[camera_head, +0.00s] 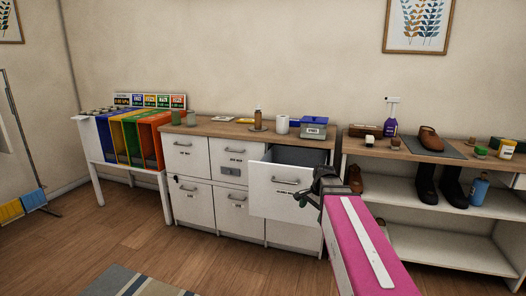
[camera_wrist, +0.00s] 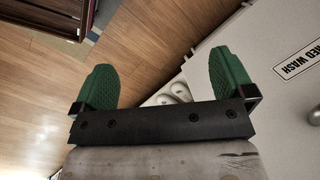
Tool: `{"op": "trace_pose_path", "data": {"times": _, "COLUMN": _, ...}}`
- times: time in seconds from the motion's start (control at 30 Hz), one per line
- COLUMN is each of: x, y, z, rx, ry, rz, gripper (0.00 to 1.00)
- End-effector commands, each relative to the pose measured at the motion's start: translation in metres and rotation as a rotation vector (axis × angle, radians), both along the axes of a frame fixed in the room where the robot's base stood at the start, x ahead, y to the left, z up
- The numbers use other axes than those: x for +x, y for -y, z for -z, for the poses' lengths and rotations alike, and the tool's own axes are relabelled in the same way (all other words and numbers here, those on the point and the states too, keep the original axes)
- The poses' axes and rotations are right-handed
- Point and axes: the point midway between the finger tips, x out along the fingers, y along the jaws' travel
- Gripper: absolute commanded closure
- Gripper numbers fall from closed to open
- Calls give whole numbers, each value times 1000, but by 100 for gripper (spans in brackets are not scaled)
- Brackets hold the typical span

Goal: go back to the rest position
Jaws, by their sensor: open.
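My gripper (camera_head: 308,196) is in front of the right part of the white cabinet, beside the right side of a pulled-out top drawer (camera_head: 272,192). In the wrist view my gripper (camera_wrist: 164,80) has its two green fingers wide apart, with nothing held between them. The white labelled drawer front (camera_wrist: 290,110) is close to the right finger in that view; I cannot tell whether they touch. My pink-and-white arm reaches in from the lower right of the head view. The drawer's contents are hidden.
The cabinet top (camera_head: 220,127) holds a brown bottle, a white cup and a scale. Coloured bins (camera_head: 130,140) stand on a white table at left. A shelf unit (camera_head: 430,165) with boots and bottles stands at right, close to my arm. The wooden floor (camera_head: 150,235) in front is mostly clear.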

Motion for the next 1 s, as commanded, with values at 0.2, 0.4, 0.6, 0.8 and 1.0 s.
{"op": "trace_pose_path", "data": {"times": 0.2, "x": -51, "y": -8, "z": 68, "rx": -87, "ry": 24, "rz": -364, "gripper": 0}}
{"op": "trace_pose_path", "data": {"times": 0.4, "x": -93, "y": -11, "z": 116, "rx": -153, "ry": 35, "rz": -690, "gripper": 0}}
{"op": "trace_pose_path", "data": {"times": 0.6, "x": -116, "y": -12, "z": 140, "rx": -186, "ry": 36, "rz": -888, "gripper": 0}}
{"op": "trace_pose_path", "data": {"times": 0.8, "x": -119, "y": -12, "z": 144, "rx": -194, "ry": 38, "rz": -933, "gripper": 0}}
{"op": "trace_pose_path", "data": {"times": 1.0, "x": -119, "y": -12, "z": 144, "rx": -194, "ry": 37, "rz": -931, "gripper": 0}}
